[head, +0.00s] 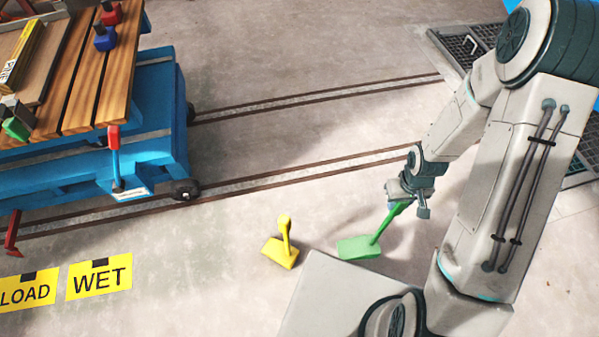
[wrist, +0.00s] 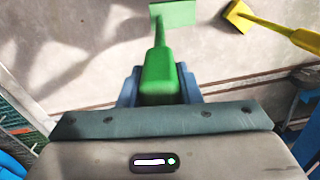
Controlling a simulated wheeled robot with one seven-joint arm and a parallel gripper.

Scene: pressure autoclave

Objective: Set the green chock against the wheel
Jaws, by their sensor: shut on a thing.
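The green chock (head: 359,247) has a wedge foot and a long green handle that slants up to the right. My gripper (head: 401,200) is shut on the top of that handle. In the wrist view the green chock (wrist: 174,13) hangs beyond the blue fingers, with its handle between them. I cannot tell whether its foot touches the floor. The wheel (head: 185,190) is a small black one under the near corner of the blue cart, on the near rail, well left of the chock.
A yellow chock (head: 280,252) with an upright handle stands on the floor between the green chock and the cart (head: 90,185). Two rails (head: 300,172) run across the floor. Yellow signs (head: 99,278) lie at lower left. Floor between the wheel and the yellow chock is clear.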

